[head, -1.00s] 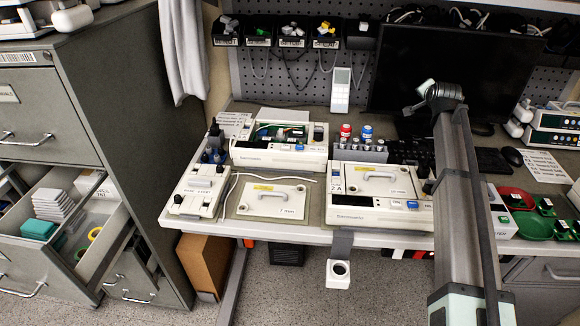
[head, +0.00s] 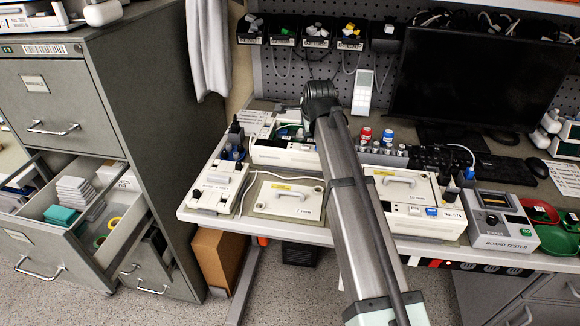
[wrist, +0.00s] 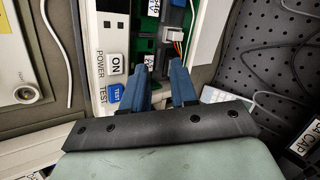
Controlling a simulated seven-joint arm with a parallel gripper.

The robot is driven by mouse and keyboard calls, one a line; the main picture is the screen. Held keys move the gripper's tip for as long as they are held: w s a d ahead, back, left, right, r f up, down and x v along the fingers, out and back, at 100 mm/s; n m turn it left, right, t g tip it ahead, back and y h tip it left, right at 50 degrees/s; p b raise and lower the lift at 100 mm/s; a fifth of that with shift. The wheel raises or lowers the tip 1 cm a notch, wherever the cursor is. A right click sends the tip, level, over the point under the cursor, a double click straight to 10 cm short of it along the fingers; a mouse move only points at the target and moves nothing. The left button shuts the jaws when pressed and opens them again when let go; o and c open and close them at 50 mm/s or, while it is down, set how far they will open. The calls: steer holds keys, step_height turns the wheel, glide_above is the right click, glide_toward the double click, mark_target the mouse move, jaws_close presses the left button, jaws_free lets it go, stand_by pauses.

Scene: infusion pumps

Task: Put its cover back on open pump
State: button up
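The open pump (head: 270,154) stands at the back left of the bench, with my arm over its right part. The wrist view shows its green circuit board (wrist: 145,45) and its front strip with ON and TEST buttons (wrist: 114,75). A flat cream cover (head: 287,208) with a handle lies on a mat in front of it; part of it shows at the left in the wrist view (wrist: 18,65). My gripper (wrist: 160,78) is over the open pump near the TEST button, its two blue fingers apart with nothing seen between them. My arm hides it in the head view.
A second pump (head: 428,213) with its cover on stands right of my arm. A board tester (head: 500,230) is farther right. A white switch unit (head: 215,188) stands left of the cover. Red and blue capped items (head: 388,137) stand behind the second pump.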

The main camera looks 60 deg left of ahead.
mark_target(290, 187)
steer(key=s+d+m+g+h, duration=0.1)
steer(key=s+d+h, duration=0.1)
steer(key=s+d, duration=0.1)
steer(key=s+d+f+m+g+h, duration=0.1)
steer(key=s+d+m+h, duration=0.1)
steer(key=s+d, duration=0.2)
steer(key=s+d+f+m+g+h, duration=0.1)
steer(key=s+d+h, duration=0.1)
steer(key=s+d, duration=0.2)
steer(key=shift+s+h, duration=0.3)
steer(key=shift+s, duration=1.2)
steer(key=shift+f, duration=3.7)
jaws_close()
steer(key=shift+a, duration=0.1)
steer(key=w+a+r, duration=0.4)
steer(key=a+r, duration=0.9)
steer(key=a, duration=0.1)
steer(key=w+a+r, duration=0.2)
steer(key=w+a, duration=0.2)
steer(key=w, duration=0.8)
step_height(290, 187, down, 6)
steer(key=shift+d, duration=0.2)
